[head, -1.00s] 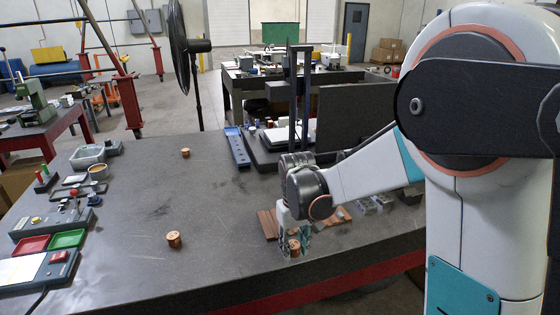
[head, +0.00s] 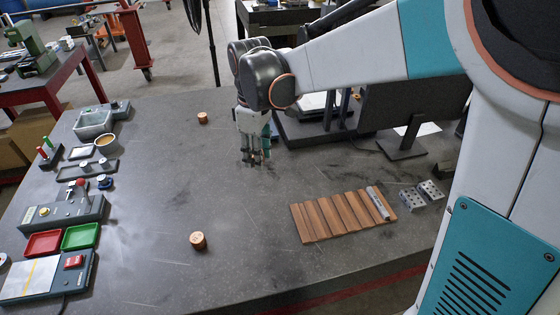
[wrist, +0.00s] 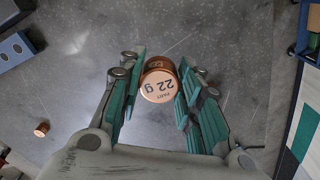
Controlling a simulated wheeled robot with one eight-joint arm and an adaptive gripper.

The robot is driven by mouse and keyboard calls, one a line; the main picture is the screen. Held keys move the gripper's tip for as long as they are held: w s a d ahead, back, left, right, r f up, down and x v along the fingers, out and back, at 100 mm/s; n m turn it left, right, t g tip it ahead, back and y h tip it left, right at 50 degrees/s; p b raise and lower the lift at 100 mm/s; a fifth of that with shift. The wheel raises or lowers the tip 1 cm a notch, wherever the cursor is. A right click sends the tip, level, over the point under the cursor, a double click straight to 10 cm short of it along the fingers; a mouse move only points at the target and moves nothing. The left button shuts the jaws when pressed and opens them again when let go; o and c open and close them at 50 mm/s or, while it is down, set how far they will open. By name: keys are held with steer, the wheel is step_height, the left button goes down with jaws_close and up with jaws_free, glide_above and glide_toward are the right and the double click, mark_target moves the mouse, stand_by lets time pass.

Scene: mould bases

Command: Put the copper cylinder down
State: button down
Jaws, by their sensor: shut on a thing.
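In the head view my gripper (head: 257,158) points down at the bare table, shut on the cylinder, which the fingers largely hide there. I cannot tell whether the cylinder touches the table. Two other copper cylinders stand on the table, one near the front (head: 198,241) and one further back (head: 202,118). One copper cylinder (wrist: 42,129) also shows at the lower left of the wrist view.
A slatted wooden board (head: 325,218) with a grey bar on it lies to the right, beside metal blocks (head: 422,194). A dark stand (head: 310,128) is just behind right of my gripper. Trays and devices (head: 62,222) line the left edge. The middle table is clear.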

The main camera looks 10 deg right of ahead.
mark_target(262, 208)
step_height(262, 208, down, 19)
steer(key=b, duration=0.4)
steer(key=shift+f, duration=0.1)
steer(key=shift+f, duration=0.15)
steer(key=c, duration=1.2)
jaws_free()
steer(key=shift+o, duration=0.2)
